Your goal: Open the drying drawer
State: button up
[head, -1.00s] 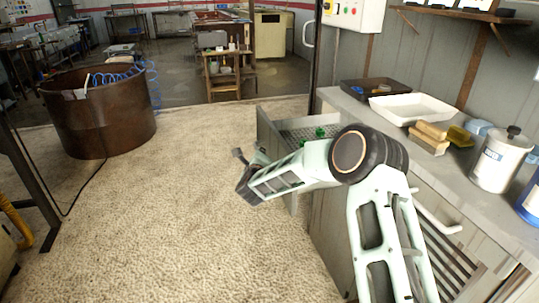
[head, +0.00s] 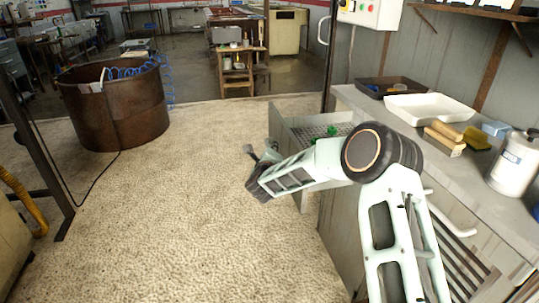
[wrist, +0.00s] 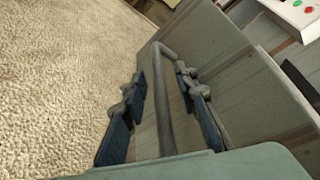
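The drying drawer (head: 283,122) stands pulled out from the bench at its far end. In the head view its open top shows a perforated floor and small green items. The wrist view shows its grey front panel (wrist: 220,65) and bar handle (wrist: 163,100). My gripper (head: 257,170) is at the drawer's front, and my arm hides part of the drawer. In the wrist view my gripper (wrist: 167,85) is open, with one dark finger on each side of the handle. Gaps show between the fingers and the bar.
The bench top (head: 405,115) holds a white tray (head: 428,108), a dark tray (head: 384,87), sponges or brushes (head: 445,137) and a white bottle (head: 514,162). A lower drawer handle (head: 452,223) is beside my arm. Pale floor (head: 170,220) is clear to the left, with a brown tub (head: 115,110) farther off.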

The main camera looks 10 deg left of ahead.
jog(key=v, duration=1.1)
jog(key=shift+s, duration=0.4)
jog(key=shift+r, duration=0.2)
